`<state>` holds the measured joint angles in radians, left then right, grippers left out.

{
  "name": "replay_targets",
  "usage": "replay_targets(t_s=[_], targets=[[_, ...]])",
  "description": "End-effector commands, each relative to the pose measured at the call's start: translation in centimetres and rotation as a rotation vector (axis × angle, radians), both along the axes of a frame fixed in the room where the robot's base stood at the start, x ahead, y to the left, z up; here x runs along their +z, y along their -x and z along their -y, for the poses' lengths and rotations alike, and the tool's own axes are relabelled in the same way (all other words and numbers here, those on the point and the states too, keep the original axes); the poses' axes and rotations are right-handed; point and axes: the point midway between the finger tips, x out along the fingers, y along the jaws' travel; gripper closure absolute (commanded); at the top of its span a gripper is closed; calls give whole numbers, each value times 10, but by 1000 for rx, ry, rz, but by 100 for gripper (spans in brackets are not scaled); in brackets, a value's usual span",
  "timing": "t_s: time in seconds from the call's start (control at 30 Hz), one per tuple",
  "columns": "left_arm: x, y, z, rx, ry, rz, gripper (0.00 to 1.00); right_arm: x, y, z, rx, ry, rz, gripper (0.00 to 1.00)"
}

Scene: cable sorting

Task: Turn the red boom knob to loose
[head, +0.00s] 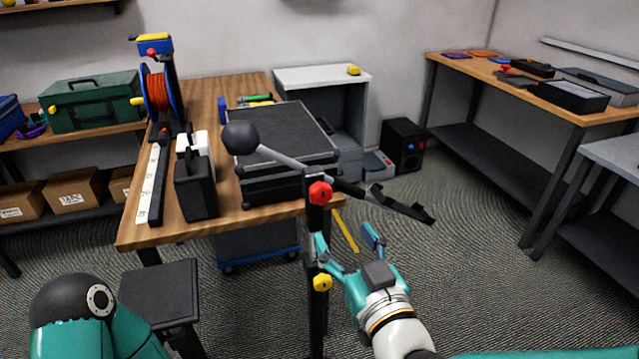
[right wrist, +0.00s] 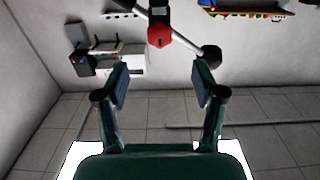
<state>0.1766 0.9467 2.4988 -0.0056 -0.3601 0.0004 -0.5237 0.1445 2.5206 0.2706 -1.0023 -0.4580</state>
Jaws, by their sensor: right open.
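The red boom knob (head: 320,193) sits at the top of a dark upright stand, where a grey boom with a black ball end (head: 240,138) crosses it. A yellow knob (head: 322,283) is lower on the same stand. My right gripper (head: 347,240) is open and empty, below and slightly right of the red knob, apart from it. In the right wrist view the red knob (right wrist: 160,36) shows ahead, beyond and between the open fingertips (right wrist: 161,80). My left arm shows at the lower left; its gripper is out of view.
A wooden table (head: 190,229) holds a black case (head: 290,140), a cable reel (head: 158,88) and a black box (head: 196,188). A black stool (head: 160,290) stands in front. Another bench (head: 560,100) is at the right. Open floor lies right of the stand.

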Motion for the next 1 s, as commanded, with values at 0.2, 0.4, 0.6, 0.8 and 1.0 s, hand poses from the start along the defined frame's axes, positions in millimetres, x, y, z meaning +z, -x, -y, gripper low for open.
replay_targets(t_s=[0.2, 0.4, 0.6, 0.8, 1.0], targets=[[45, 0, 0, 0, 0, 0, 42, 7, -14, -4, -7, 12, -4, 31], [76, 0, 0, 0, 0, 0, 42, 6, -22, -7, -2, 5, -7, 31], [87, 0, 0, 0, 0, 0, 42, 2, -56, -17, -1, -1, 0, 31], [95, 0, 0, 0, 0, 0, 42, 1, -87, -28, 0, -1, 0, 31], [99, 0, 0, 0, 0, 0, 42, 0, -101, -33, 1, -1, 0, 31]])
